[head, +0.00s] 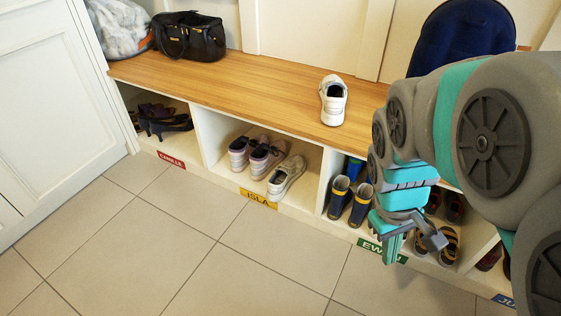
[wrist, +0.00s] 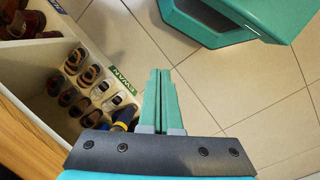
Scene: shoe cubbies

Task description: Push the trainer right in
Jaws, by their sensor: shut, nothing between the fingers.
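A white-grey trainer (head: 287,176) sits in the ISLA cubby, at the right of a grey-mauve pair (head: 257,155). Its near end is further forward than the pair, close to the cubby's front edge. Another white shoe (head: 332,100) stands on the bench top. My gripper (head: 391,254) is in front of the EWAN cubby, to the right of the trainer and well apart from it. In the wrist view my gripper (wrist: 160,72) has its teal fingers together with nothing between them. The trainer cannot be made out in the wrist view.
Navy-yellow boots (head: 350,198) and striped sandals (head: 449,246) stand in the EWAN cubby, partly behind my arm. Black heels (head: 165,124) are in the CAMILLE cubby. A black bag (head: 188,37) is on the wooden bench (head: 225,75). The tiled floor (head: 170,235) in front is clear.

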